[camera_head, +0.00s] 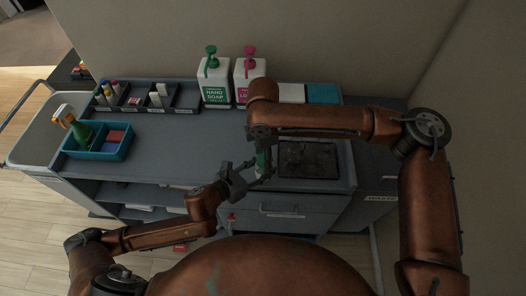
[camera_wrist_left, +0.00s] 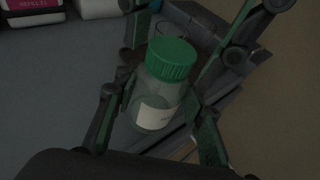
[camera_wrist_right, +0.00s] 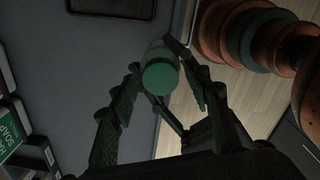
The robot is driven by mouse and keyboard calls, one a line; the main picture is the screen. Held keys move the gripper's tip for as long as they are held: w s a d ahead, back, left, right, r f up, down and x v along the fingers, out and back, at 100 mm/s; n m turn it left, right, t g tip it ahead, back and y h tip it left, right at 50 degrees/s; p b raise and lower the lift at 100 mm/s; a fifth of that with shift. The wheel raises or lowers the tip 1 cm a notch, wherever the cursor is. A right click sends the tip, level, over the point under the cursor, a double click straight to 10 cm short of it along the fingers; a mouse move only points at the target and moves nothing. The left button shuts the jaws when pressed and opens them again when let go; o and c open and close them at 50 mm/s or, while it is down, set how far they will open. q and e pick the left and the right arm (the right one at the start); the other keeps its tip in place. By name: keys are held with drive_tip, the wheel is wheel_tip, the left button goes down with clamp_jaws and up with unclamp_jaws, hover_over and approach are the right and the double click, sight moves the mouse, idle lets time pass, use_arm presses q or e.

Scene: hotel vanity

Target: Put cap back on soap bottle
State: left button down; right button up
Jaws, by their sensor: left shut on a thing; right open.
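A small clear bottle with a pale label (camera_wrist_left: 155,115) stands between the fingers of my left gripper (camera_wrist_left: 160,92), which is shut on it. A ribbed green cap (camera_wrist_left: 171,58) sits on the bottle's mouth; I cannot tell whether it is screwed tight. In the right wrist view the cap (camera_wrist_right: 159,75) shows from above, hiding most of the bottle. My right gripper (camera_wrist_right: 152,58) is open, its fingers spread on either side of the cap. In the head view the bottle (camera_head: 262,160) is small and partly hidden by both grippers, near the counter's front edge.
A dark tray (camera_head: 308,160) lies right of the bottle. Two large pump bottles, green (camera_head: 214,82) and pink (camera_head: 248,78), stand at the back. A dark organizer (camera_head: 147,97) and a teal caddy (camera_head: 98,141) are at left. The counter's left middle is clear.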

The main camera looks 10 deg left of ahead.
drive_tip(key=c, duration=1.2)
drive_tip(key=o, duration=1.3)
drive_tip(key=shift+o, duration=0.2)
drive_tip(key=shift+r, duration=0.1)
wheel_tip(320, 180, up, 12)
drive_tip(key=shift+w+a+f, duration=0.1)
drive_tip(key=shift+f, duration=0.1)
